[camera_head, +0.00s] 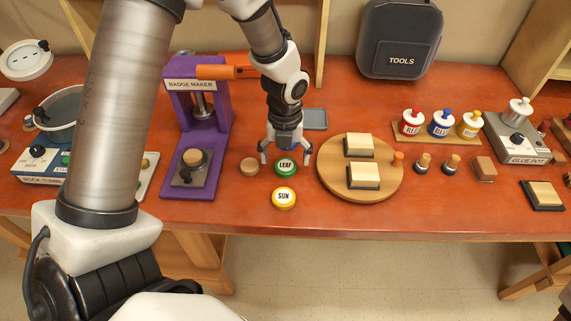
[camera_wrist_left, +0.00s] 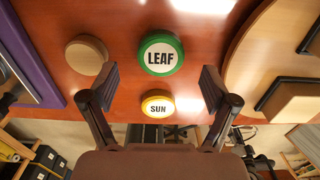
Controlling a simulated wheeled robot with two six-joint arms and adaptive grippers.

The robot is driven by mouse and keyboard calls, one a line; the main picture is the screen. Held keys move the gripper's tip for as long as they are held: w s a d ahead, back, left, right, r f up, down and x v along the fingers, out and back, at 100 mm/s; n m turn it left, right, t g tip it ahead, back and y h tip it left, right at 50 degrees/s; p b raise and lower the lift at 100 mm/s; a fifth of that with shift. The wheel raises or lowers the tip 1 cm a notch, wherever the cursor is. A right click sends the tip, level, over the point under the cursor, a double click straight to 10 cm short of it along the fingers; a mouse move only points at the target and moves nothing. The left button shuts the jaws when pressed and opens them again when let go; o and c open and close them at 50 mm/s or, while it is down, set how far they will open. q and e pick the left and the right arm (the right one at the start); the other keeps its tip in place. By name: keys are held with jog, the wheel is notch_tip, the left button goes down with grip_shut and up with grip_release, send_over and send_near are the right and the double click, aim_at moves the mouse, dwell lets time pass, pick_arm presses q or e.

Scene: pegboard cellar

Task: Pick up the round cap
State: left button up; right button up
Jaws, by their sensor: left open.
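A plain tan round cap (camera_head: 249,166) lies flat on the red-brown table, right of the purple badge maker. It also shows in the left wrist view (camera_wrist_left: 87,54), at upper left. A green-rimmed LEAF disc (camera_head: 285,167) lies just right of it, and a yellow SUN disc (camera_head: 284,198) lies nearer the table's front edge. My left gripper (camera_head: 286,152) points down over the LEAF disc, open and empty. In the left wrist view its spread fingers (camera_wrist_left: 159,88) frame the LEAF and SUN discs, with the tan cap outside the left finger. My right gripper is not in view.
The purple badge maker (camera_head: 218,107) stands left of the cap. A round wooden board (camera_head: 333,181) with two pads stands right of the discs. A small grey tray (camera_head: 315,119) lies behind the gripper. Bare table surrounds the SUN disc.

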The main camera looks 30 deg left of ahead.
aim_at(286, 168)
pick_arm(q)
notch_tip(286, 168, down, 2)
jog(key=shift+f, duration=0.25)
jog(key=shift+d, duration=0.1)
jog(key=c, duration=0.8)
jog(key=shift+r, duration=0.1)
jog(key=shift+c, duration=0.2)
